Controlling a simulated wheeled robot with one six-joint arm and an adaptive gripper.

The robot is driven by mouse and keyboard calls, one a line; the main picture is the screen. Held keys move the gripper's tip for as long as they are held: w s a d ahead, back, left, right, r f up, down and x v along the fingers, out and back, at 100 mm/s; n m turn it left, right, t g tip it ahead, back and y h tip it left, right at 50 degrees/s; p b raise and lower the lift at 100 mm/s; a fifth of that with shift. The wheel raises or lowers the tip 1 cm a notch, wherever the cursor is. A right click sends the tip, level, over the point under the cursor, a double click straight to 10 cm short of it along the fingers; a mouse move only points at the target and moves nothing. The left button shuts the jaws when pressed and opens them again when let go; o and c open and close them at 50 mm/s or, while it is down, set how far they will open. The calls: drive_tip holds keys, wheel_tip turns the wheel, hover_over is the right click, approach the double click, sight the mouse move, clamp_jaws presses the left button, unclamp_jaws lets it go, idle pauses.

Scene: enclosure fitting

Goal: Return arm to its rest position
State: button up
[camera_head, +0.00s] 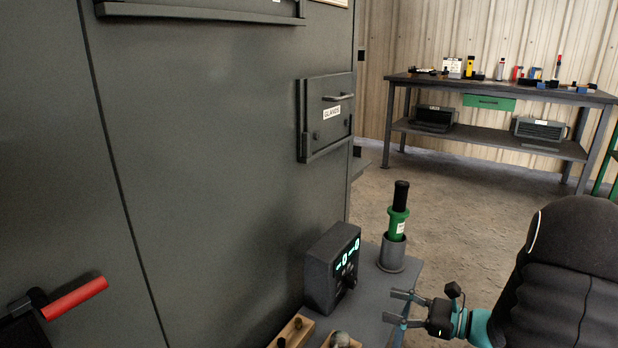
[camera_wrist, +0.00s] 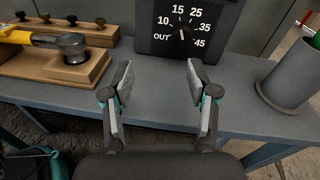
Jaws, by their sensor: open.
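My gripper (camera_head: 397,307) is at the lower right of the head view, at the front edge of the small grey table (camera_head: 408,277). Its two fingers are spread apart with nothing between them. In the wrist view my gripper (camera_wrist: 162,92) is open and empty over the table edge, facing a dark box with a dial (camera_wrist: 183,32) marked OUT, 10 to 45. The same box shows in the head view (camera_head: 328,270) with a lit display. My gripper is apart from the box.
A grey cup (camera_head: 392,256) holds a green tool with a black handle (camera_head: 398,212). Wooden blocks (camera_wrist: 62,62) bear a yellow-handled tool (camera_wrist: 30,38). A tall dark cabinet (camera_head: 215,150) fills the left. A workbench (camera_head: 500,88) stands at the back; open floor lies between.

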drive_tip(key=s+a+r+n+g, duration=0.1)
drive_tip(key=s+a+n, duration=0.1)
drive_tip(key=s+a+r+n+g+h, duration=0.1)
drive_tip(key=s+a+n+g, duration=0.1)
drive_tip(key=a, duration=0.1)
drive_tip(key=s+a+r+n+g, duration=0.1)
drive_tip(key=s+a+n+g, duration=0.1)
drive_tip(key=a, duration=0.1)
drive_tip(key=shift+r+h, duration=0.2)
drive_tip(key=shift+h, duration=0.1)
drive_tip(key=s+a+r+n+g+h, duration=0.2)
drive_tip(key=s+a+n+g+h, duration=0.1)
drive_tip(key=s+n+h, duration=0.4)
drive_tip(key=s+d+r+n+t+h, duration=0.3)
drive_tip(key=s+r+n+t+h, duration=0.2)
drive_tip(key=s+n, duration=0.3)
drive_tip(key=shift+s+d+r+n+h, duration=0.4)
drive_tip(key=shift+r+n+h, duration=0.2)
drive_tip(key=shift+r+n, duration=0.1)
